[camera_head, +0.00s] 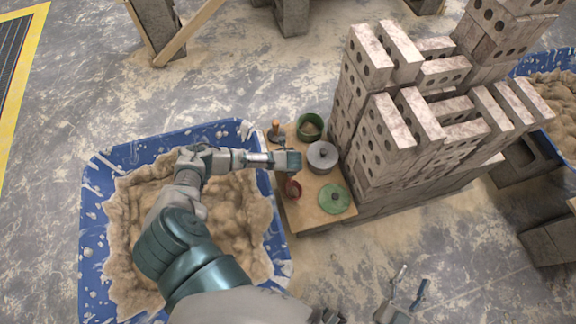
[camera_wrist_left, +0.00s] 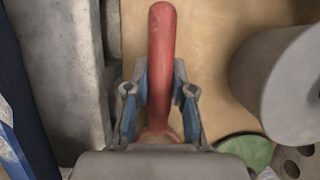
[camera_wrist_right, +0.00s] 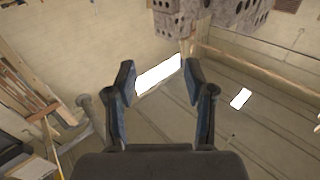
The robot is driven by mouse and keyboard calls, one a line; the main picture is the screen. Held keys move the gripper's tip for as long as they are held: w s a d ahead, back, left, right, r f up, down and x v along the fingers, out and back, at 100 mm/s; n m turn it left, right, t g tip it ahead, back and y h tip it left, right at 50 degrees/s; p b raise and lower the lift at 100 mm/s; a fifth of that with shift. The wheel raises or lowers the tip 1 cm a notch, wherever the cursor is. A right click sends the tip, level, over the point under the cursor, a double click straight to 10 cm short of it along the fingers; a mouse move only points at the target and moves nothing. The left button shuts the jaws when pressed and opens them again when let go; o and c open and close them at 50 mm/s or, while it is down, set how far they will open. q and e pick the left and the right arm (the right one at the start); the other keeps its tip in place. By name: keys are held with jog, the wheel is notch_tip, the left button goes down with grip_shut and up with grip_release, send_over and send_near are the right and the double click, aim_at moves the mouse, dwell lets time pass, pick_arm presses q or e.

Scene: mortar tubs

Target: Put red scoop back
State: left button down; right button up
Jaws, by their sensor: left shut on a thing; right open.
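The red scoop (camera_head: 293,189) shows in the head view as a small red shape at the wooden board, just below my left gripper (camera_head: 290,161). In the left wrist view its red handle (camera_wrist_left: 162,55) runs between the two fingers of my left gripper (camera_wrist_left: 159,92), which is shut on it. The scoop's lower end is mostly hidden by the gripper. I cannot tell whether the scoop touches the board. My right gripper (camera_head: 411,279) is open and empty at the bottom of the head view, and also shows open in the right wrist view (camera_wrist_right: 160,78).
The wooden board (camera_head: 311,218) holds a green pot (camera_head: 309,127), a grey lidded pot (camera_head: 322,156), a green lid (camera_head: 334,199) and an orange-handled tool (camera_head: 275,127). A blue tub (camera_head: 92,235) of mortar stands left. Stacked bricks (camera_head: 390,125) rise close on the right.

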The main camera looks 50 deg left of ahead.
pick_arm(q)
jog(key=shift+a+f+b, duration=0.1)
jog(key=shift+f+b, duration=0.2)
jog(key=shift+f, duration=0.45)
jog(key=shift+b, duration=0.3)
pick_arm(e)
jog(key=r+t, duration=0.2)
jog(key=r, duration=0.1)
jog(key=shift+s+a+t+y, duration=0.15)
jog(key=shift+s+t+y, duration=0.05)
jog(key=shift+t+y, duration=0.2)
jog(key=shift+r, duration=0.1)
pick_arm(q)
jog(key=shift+f, duration=0.25)
jog(key=c, duration=0.9)
grip_release()
jog(key=v, duration=1.2)
